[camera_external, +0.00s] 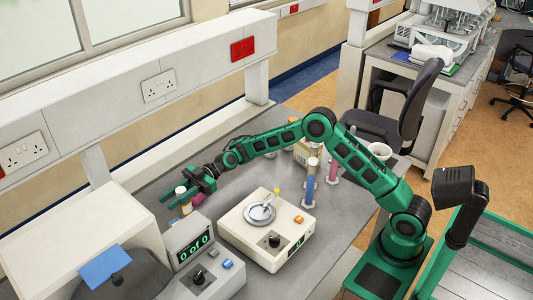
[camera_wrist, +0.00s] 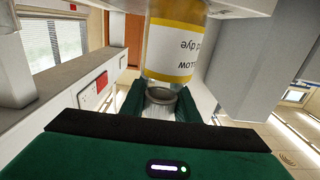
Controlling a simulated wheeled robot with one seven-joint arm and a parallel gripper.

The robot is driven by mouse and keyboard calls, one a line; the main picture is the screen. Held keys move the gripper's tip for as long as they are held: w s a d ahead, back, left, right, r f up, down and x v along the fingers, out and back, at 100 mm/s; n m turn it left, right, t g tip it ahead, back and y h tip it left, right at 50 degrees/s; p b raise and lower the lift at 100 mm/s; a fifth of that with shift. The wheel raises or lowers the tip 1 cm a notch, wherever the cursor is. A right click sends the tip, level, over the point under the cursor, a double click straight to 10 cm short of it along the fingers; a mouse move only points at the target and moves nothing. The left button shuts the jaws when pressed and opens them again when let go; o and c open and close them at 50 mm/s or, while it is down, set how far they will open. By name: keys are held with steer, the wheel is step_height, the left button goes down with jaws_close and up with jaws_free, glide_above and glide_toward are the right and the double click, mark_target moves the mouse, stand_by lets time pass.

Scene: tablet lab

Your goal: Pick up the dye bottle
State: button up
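The dye bottle (camera_external: 184,206) stands on the grey bench at the left, with a white cap and a yellow-orange body. My gripper (camera_external: 186,190) is right at it, reaching in from the right, and partly covers it. In the wrist view the bottle (camera_wrist: 176,50) fills the upper middle, its yellow and white label reading upside down. My gripper's green fingers (camera_wrist: 160,103) show apart below it, on either side of the bottle's lower end in the picture. Contact with the bottle cannot be made out.
A pink item (camera_external: 197,198) is close beside the bottle. A white balance (camera_external: 266,230) and a counter box reading "0 of 0" (camera_external: 205,262) stand nearby. Blue and pink cylinders (camera_external: 309,188) stand behind the balance. A wall ledge with sockets (camera_external: 158,86) runs along the back.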

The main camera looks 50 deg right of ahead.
jaws_close()
steer(key=s+a+r, duration=0.3)
steer(key=r, duration=0.7)
step_height(320, 180, down, 10)
stand_by(0.3)
steer(key=shift+s, duration=0.1)
steer(key=o, duration=1.1)
jaws_free()
steer(key=shift+o, duration=0.2)
steer(key=shift+d+r, duration=0.1)
